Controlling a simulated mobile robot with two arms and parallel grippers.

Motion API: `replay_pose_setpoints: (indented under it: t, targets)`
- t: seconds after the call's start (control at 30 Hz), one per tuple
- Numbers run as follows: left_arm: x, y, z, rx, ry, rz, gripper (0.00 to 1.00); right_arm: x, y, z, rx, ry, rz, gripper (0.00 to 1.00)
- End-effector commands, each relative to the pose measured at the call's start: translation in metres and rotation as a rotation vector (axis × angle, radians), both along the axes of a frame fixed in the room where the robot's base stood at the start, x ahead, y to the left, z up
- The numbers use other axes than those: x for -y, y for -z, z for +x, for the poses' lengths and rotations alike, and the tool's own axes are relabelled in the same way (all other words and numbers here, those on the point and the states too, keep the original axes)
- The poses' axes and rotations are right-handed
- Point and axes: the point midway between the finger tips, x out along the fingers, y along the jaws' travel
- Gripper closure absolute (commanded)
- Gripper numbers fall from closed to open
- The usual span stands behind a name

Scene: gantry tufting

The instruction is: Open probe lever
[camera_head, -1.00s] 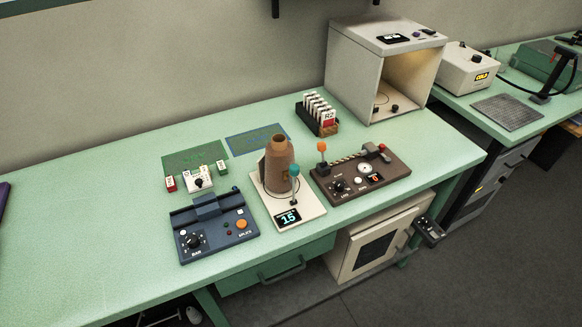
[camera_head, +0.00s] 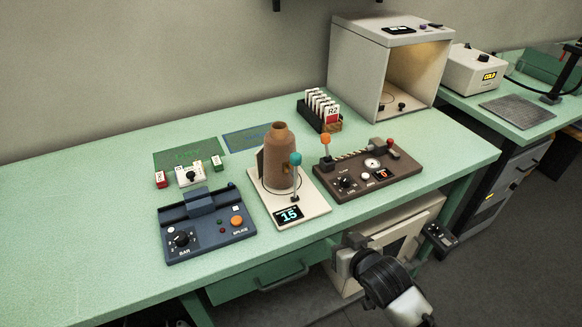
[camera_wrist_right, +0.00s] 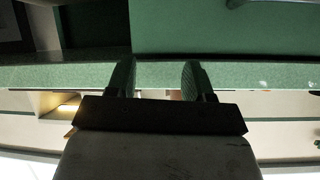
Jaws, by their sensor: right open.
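Two upright levers show in the head view, and I cannot tell by sight which is the probe lever. One has a teal ball (camera_head: 295,159) and stands on the white device (camera_head: 306,211) with a brown cone (camera_head: 279,160). The other has an orange ball (camera_head: 326,139) and stands at the left of the brown device (camera_head: 408,180) with a dial and a red knob. My right gripper (camera_head: 350,245) is in front of the table's front edge, below the brown device and apart from both levers. In the right wrist view it is open and empty (camera_wrist_right: 157,78). My left gripper is not in view.
A blue SPLICE device (camera_head: 206,236) stands left of the white device. A card rack (camera_head: 318,118) and an open white cabinet (camera_head: 350,75) stand behind. The table's left part (camera_head: 80,230) is clear. A drawer (camera_head: 255,283) and a pale cabinet are below the front edge.

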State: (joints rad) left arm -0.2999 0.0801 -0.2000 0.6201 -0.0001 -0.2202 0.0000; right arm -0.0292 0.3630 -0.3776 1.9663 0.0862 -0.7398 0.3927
Motion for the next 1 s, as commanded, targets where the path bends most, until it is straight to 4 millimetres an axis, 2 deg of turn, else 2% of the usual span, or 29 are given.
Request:
replay_pose_setpoints:
  t: [0.03, 0.1, 0.2, 0.33, 0.43, 0.57, 1.0]
  targets:
    - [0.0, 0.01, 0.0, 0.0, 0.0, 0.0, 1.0, -0.007, -0.02, -0.001, 0.045, -0.019, 0.018, 0.48]
    - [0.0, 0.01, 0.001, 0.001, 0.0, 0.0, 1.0, -0.016, -0.061, 0.018, 0.161, -0.058, 0.073, 0.48]
    - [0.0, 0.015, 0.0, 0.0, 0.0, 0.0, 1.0, -0.03, -0.11, 0.03, 0.29, -0.125, 0.155, 0.48]
    - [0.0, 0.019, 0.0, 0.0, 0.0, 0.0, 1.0, -0.043, -0.154, 0.033, 0.395, -0.2, 0.237, 0.48]
    - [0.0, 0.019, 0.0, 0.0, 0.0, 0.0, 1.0, -0.048, -0.168, 0.033, 0.425, -0.227, 0.267, 0.48]
    - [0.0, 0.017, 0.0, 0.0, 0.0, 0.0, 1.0, -0.054, -0.171, 0.042, 0.43, -0.231, 0.276, 0.48]
    - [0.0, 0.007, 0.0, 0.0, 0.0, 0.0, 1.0, -0.095, -0.171, 0.108, 0.43, -0.229, 0.273, 0.48]
